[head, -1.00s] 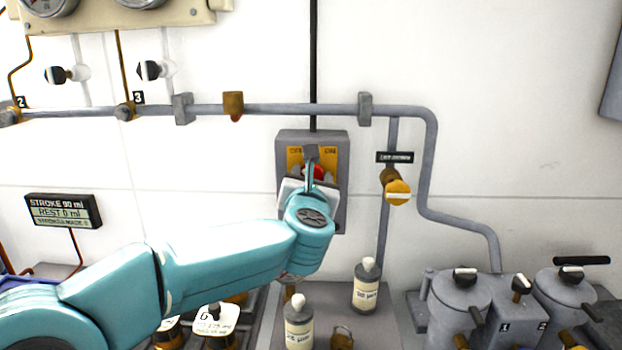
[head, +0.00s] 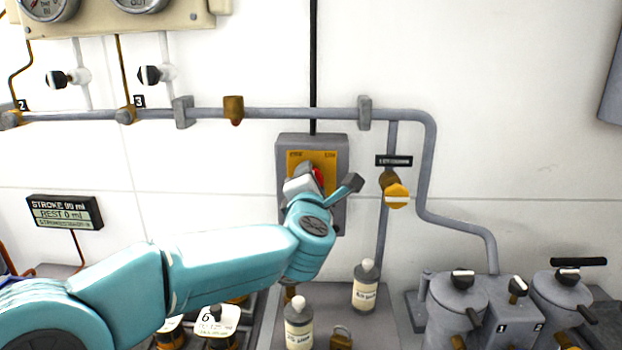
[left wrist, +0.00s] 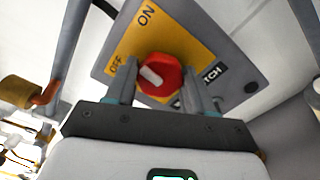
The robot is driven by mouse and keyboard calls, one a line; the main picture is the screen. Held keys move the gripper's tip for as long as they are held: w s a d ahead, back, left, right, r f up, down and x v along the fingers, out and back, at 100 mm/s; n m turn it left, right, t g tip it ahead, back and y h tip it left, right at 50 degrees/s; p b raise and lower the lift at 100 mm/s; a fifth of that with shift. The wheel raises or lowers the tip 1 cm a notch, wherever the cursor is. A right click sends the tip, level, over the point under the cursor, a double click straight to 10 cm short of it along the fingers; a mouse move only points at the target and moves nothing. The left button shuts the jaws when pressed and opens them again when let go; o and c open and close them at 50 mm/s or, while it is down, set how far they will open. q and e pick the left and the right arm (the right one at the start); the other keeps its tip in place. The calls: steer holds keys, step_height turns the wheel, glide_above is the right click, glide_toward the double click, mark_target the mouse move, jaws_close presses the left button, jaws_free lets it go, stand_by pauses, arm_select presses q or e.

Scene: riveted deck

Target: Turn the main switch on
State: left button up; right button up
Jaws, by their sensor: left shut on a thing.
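The main switch is a grey box (head: 340,146) on the white wall, with a yellow plate (head: 297,157) and a red round knob (head: 319,177). In the left wrist view the red knob (left wrist: 163,70) has a white mark slanting toward the upper left. The plate (left wrist: 150,40) reads OFF at the left and ON at the top; the picture is tilted. My left gripper (head: 322,186) is at the box, its fingers on either side of the knob and shut on it. It covers much of the knob and lower box in the head view. My right gripper is not in view.
A grey pipe (head: 270,112) runs above the box. A yellow-knobbed valve (head: 396,195) sits close to its right. Bottles (head: 366,287), a padlock (head: 341,337) and grey canisters (head: 457,300) stand below. A display (head: 64,212) hangs at left.

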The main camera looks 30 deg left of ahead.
arm_select(q)
steer(key=shift+m+p, duration=1.35)
steer(key=shift+m, duration=2.35)
steer(key=shift+f, duration=0.1)
steer(key=o, duration=1)
steer(key=shift+d, duration=0.1)
steer(key=shift+s, duration=0.1)
steer(key=b+v, duration=0.2)
steer(key=v, duration=1.4)
steer(key=shift+s, duration=0.15)
